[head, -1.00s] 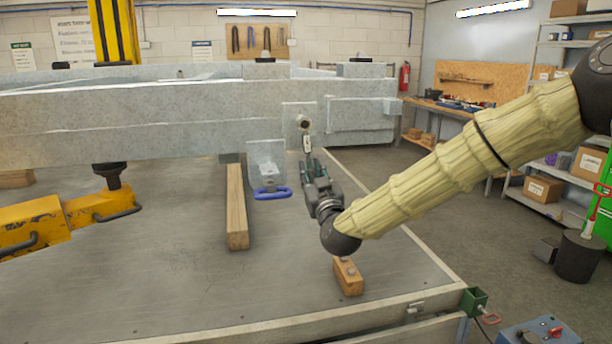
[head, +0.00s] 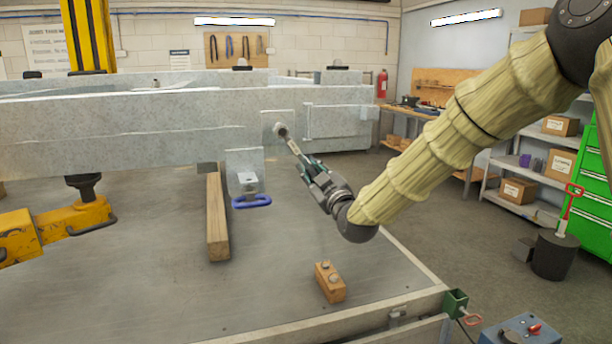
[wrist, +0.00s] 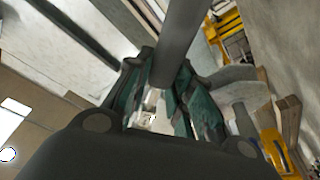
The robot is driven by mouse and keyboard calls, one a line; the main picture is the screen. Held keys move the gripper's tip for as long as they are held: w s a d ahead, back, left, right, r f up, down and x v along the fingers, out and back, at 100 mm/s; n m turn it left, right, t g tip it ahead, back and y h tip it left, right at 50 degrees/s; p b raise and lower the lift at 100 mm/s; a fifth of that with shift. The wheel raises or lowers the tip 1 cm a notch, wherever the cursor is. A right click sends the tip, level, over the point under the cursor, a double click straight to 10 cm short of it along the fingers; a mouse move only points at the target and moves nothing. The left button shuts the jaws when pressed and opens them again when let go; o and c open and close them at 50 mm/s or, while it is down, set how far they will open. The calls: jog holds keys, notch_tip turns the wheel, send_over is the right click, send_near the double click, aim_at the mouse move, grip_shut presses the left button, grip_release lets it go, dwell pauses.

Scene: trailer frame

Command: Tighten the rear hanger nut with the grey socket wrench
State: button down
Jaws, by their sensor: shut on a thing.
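My gripper (head: 311,172) is shut on the grey socket wrench (head: 294,149), in front of the grey steel trailer rail (head: 110,125). The wrench slopes from its socket end at upper left down to my gripper. The socket end is at the hanger plate (head: 268,118) on the rail and covers the rear hanger nut, so I cannot see how it sits on the nut. In the wrist view the grey wrench shaft (wrist: 181,40) runs up from between the green-padded fingers (wrist: 158,100).
A bracket (head: 245,163) with a blue-handled clamp (head: 251,201) stands left of my gripper. A wooden bar (head: 217,218) lies on the bench, and a small wooden block (head: 330,282) with bolts sits below my arm. A yellow jack (head: 50,232) is at left.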

jog(key=shift+w+d+r+n+g+y, duration=0.15)
jog(key=shift+w+d+r+n+g, duration=0.1)
jog(key=shift+d+r+n, duration=0.5)
jog(key=shift+w+d+r+n+g+y, duration=0.2)
jog(key=shift+d+r+n, duration=0.25)
jog(key=shift+n, duration=0.6)
jog(key=shift+w+d+r+n+g, duration=0.1)
jog(key=shift+d+r+n+g, duration=0.2)
jog(key=shift+r+n, duration=0.25)
jog(key=shift+w+d+r+n+g, duration=0.15)
jog(key=shift+d+r+n, duration=0.2)
jog(key=shift+n, duration=0.2)
jog(key=shift+s, duration=0.15)
jog(key=shift+f, duration=0.1)
jog(key=shift+s+a+f+m+t+b, duration=0.1)
jog(key=shift+a+f+m+t+b, duration=0.35)
jog(key=shift+f+m+b, duration=0.5)
jog(key=shift+a+r, duration=0.1)
jog(key=shift+r, duration=0.15)
